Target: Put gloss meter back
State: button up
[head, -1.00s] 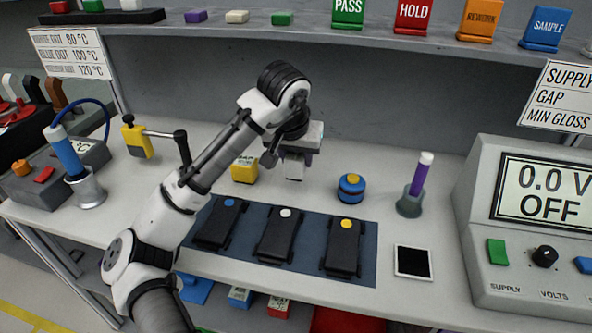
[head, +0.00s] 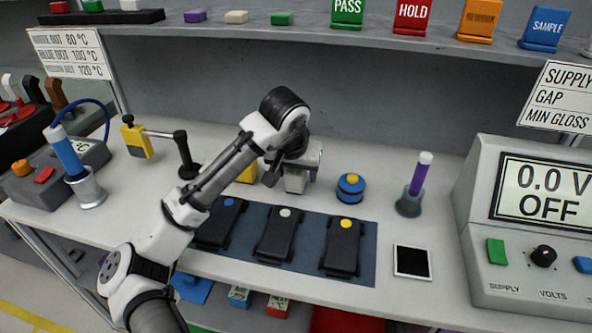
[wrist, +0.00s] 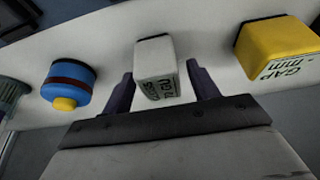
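The fingers are apart, with a narrow gap on the right side and almost none on the left. In the head view the meter (head: 295,183) shows just under my gripper (head: 296,170), which hides its top.
A yellow gap gauge (wrist: 277,48) stands close on one side and a blue round pot with a yellow knob (head: 350,187) on the other. In front lies a dark mat (head: 297,219) with several black devices. A purple-handled tool (head: 419,180) stands further right.

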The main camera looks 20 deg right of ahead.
jog(key=shift+r, duration=0.1)
jog(key=v, duration=1.2)
jog(key=shift+r, duration=0.1)
